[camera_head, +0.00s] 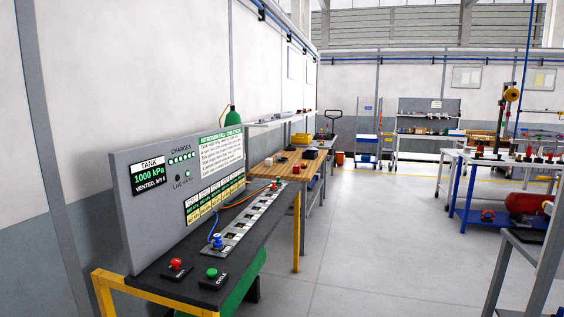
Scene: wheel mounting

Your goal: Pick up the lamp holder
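I cannot pick out the lamp holder with certainty in the head view. Small parts lie on a wooden-topped bench (262,172) in the middle distance and on a table at the right, but they are too small to identify. My gripper is not in view.
A dark near bench (165,283) on yellow legs carries a grey display panel (160,225), a red button (176,263), a green button (212,273) and a blue fitting (217,240). A blue-framed table (470,214) stands right. The grey floor (365,235) between is clear.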

